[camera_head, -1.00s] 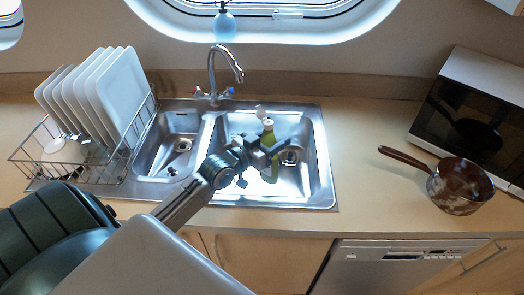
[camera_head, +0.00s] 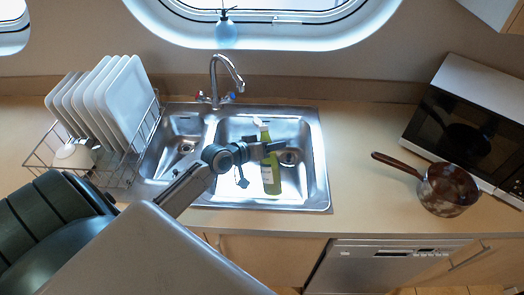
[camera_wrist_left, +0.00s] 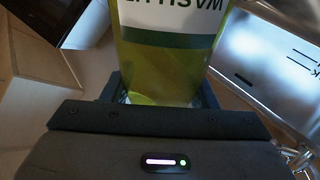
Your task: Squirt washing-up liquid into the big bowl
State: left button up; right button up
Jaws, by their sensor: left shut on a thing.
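A green washing-up liquid bottle (camera_head: 271,178) with a pale label and a white cap shows over the big bowl (camera_head: 303,185) of the steel sink. Its cap end points up in the picture, leaning slightly left. My left gripper (camera_head: 268,150) is shut around the bottle's upper middle. In the left wrist view, the bottle (camera_wrist_left: 165,68) fills the space between the fingers, with part of its label readable. Its cap is outside that view. I cannot tell the bottle's exact height above the bowl's floor. My right gripper is not in view.
A small bowl (camera_head: 184,147) of the sink lies to the left, with the tap (camera_head: 214,78) behind. A rack (camera_head: 110,172) of white plates (camera_head: 122,100) stands further left. A brown saucepan (camera_head: 447,187) and a microwave (camera_head: 470,130) are on the right. The counter between is clear.

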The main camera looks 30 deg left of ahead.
aim_at(272, 159)
pick_arm(q)
jog(key=r+p, duration=0.1)
jog(key=r+n+p, duration=0.1)
jog(key=r+g+p, duration=0.1)
jog(key=shift+s+d+r+h+p, duration=0.2)
jog(key=shift+s+d+h+p, duration=0.05)
jog(key=shift+h+p, duration=0.1)
jog(key=shift+s+d+f+n+g+h, duration=0.15)
jog(key=shift+d+f+n+g+h, duration=0.1)
jog(key=shift+f+n+g, duration=0.25)
jog(key=shift+f+n, duration=0.1)
jog(key=shift+n, duration=0.2)
jog(key=shift+s+d+f+n+g+h, duration=0.1)
jog(key=shift+s+f+n+g+h, duration=0.15)
jog(key=shift+f, duration=0.35)
jog(key=shift+d+f+n+g+h, duration=0.15)
jog(key=shift+f+n+g, duration=0.15)
jog(key=shift+f, duration=0.25)
jog(key=shift+f+n+g+h, duration=0.4)
jog(key=shift+f+n, duration=0.15)
jog(key=shift+f, duration=0.35)
jog(key=shift+s+f+b, duration=0.1)
jog(key=shift+f+b, duration=0.2)
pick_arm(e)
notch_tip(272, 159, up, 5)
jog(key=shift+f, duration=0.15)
